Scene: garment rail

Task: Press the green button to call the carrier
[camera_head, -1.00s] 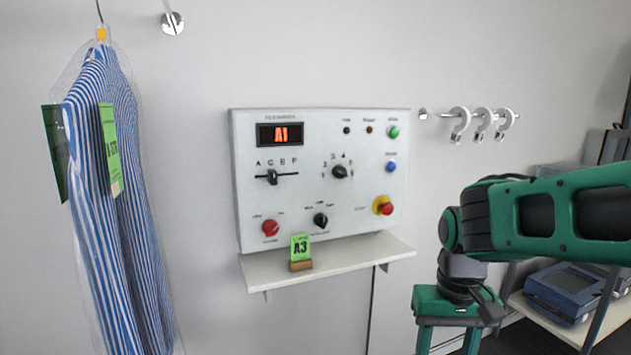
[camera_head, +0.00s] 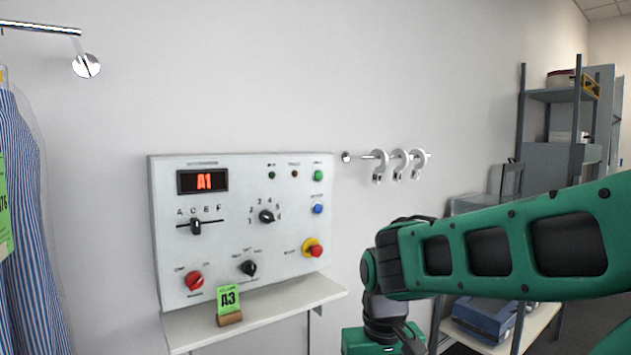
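The green button (camera_head: 318,175) is at the upper right corner of the white control panel (camera_head: 165,270) on the wall, above a blue button (camera_head: 318,209). Nothing covers the green button.
A yellow-ringed red button (camera_head: 314,248), a red knob (camera_head: 194,280) and black knobs are on the panel. A shelf (camera_head: 265,308) below it bears a green A3 card (camera_head: 229,300). White hooks (camera_head: 400,163) hang right of the panel. A striped shirt (camera_head: 30,230) hangs at left.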

